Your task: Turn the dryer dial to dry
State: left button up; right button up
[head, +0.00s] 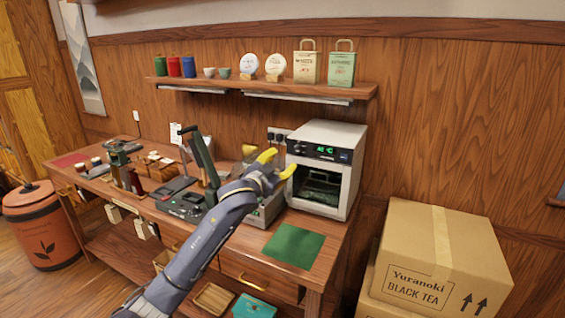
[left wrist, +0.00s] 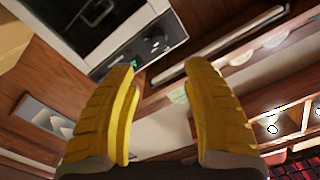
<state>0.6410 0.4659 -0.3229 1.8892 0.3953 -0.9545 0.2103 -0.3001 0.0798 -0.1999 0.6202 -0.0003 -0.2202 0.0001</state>
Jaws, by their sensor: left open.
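The dryer (head: 349,136) is a white box with a dark control panel and a lit green display (head: 326,150), standing at the right end of the wooden bench. Its front opening shows dark racks inside. In the left wrist view the dryer (left wrist: 65,45) is at upper left, tilted, with dark round knobs (left wrist: 156,44) on its panel beside the green glow. Which way the dial points is too small to tell. My left gripper (head: 278,164) has yellow fingers, open and empty, just left of the dryer's front. The fingers also show in the left wrist view (left wrist: 160,72), apart from the panel.
A green mat (head: 293,246) lies on the bench in front of the dryer. A shelf (head: 262,88) with tins and bags hangs above. Cardboard boxes (head: 435,262) stand at right.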

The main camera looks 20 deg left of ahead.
aim_at(296, 150)
pick_arm(q)
jog(key=s+n, duration=0.5)
jog(key=n, duration=0.1)
jog(key=w, duration=0.5)
jog(key=w+d, duration=0.1)
jog(key=w, duration=1.1)
jog(key=shift+d+f, duration=0.1)
jog(key=shift+d, duration=0.05)
